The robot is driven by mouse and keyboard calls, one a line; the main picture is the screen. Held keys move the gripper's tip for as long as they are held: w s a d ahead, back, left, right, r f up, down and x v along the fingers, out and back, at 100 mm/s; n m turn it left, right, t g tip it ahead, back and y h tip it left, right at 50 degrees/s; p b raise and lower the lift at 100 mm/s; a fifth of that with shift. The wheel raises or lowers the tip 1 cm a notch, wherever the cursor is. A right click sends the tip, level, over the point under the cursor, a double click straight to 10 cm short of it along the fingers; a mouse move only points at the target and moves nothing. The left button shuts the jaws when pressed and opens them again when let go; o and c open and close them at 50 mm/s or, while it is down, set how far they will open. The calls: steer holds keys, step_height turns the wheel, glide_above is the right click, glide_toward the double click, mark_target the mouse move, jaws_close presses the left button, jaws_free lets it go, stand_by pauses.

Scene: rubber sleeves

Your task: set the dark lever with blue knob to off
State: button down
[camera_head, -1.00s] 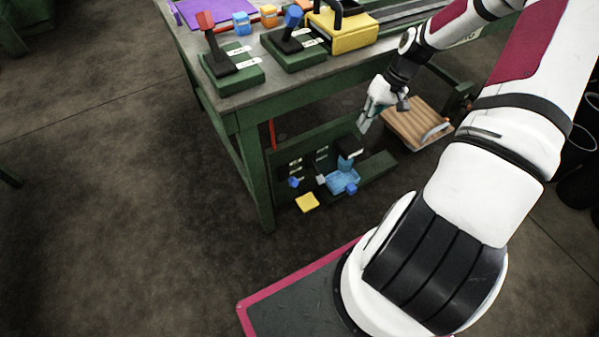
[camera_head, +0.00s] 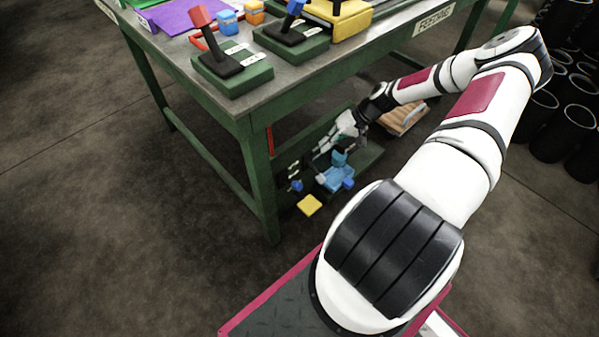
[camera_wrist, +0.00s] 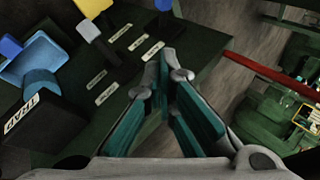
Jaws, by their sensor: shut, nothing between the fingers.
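A dark lever with a blue knob shows on the low green panel under the table, with its knob (camera_head: 297,186) near the panel's left end. In the wrist view a blue knob (camera_wrist: 163,5) is at the top edge, partly cut off, on a dark stem. Another dark lever with a blue knob (camera_head: 293,9) stands tilted on a green base on the tabletop. My gripper (camera_head: 324,148) is under the table above the low panel. In the wrist view its teal fingers (camera_wrist: 166,62) meet at the tips, empty and apart from the blue knob.
A grey-knobbed lever (camera_wrist: 88,31) and a yellow knob (camera_wrist: 92,7) stand beside the blue one. A blue tray (camera_wrist: 14,73) and a dark lettered box (camera_wrist: 38,122) lie left. The table's green leg (camera_head: 259,180) and top (camera_head: 300,62) bound the space.

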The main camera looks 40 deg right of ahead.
steer(key=b, duration=0.3)
glide_toward(291, 183)
steer(key=w+d+f, duration=0.3)
steer(key=w, duration=0.1)
steer(key=a+f, duration=0.1)
steer(key=s+a+b, duration=0.1)
steer(key=a, duration=0.1)
steer(key=shift+s+f, duration=0.1)
steer(key=shift+f, duration=0.3)
steer(key=shift+s+d+f, duration=0.1)
steer(key=shift+s+f+t, duration=0.1)
steer(key=shift+s+t, duration=0.05)
steer(key=shift+t, duration=0.15)
